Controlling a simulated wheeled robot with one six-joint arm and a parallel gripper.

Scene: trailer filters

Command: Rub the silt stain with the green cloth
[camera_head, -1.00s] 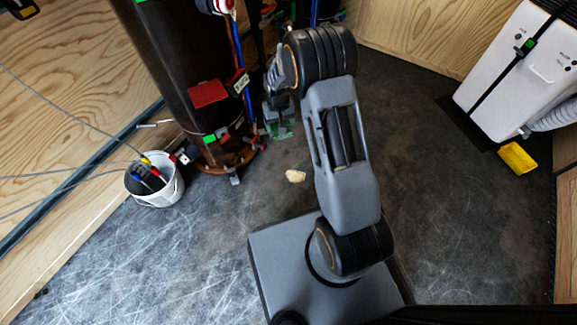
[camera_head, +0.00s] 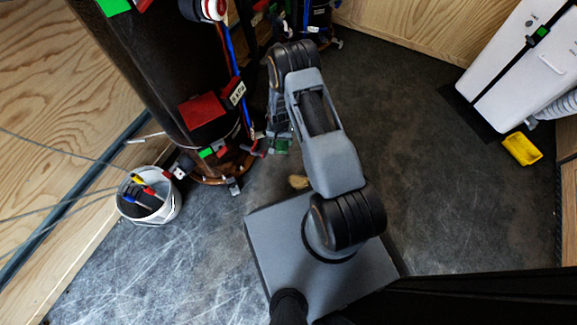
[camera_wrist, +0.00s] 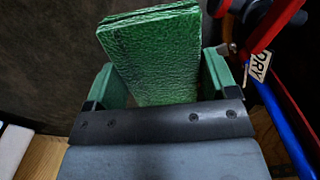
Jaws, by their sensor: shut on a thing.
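My gripper (camera_wrist: 160,88) is shut on the green cloth (camera_wrist: 152,55), a thick folded block with a crinkled surface, between its green fingers. In the head view the cloth (camera_head: 281,146) is a small green patch below my wrist, beside the foot of the black tank. It appears above the floor; contact cannot be told. I cannot clearly make out the silt stain. A small tan patch (camera_head: 299,182) shows on the floor near my base, but I cannot tell whether it is the stain or a loose thing.
The black tank (camera_head: 150,75) with red and blue lines stands close left of my gripper. A white bucket (camera_head: 150,207) holds coloured-handled items. A white unit (camera_head: 515,65) and a yellow object (camera_head: 522,149) are at right. Dark floor (camera_head: 420,130) between is clear.

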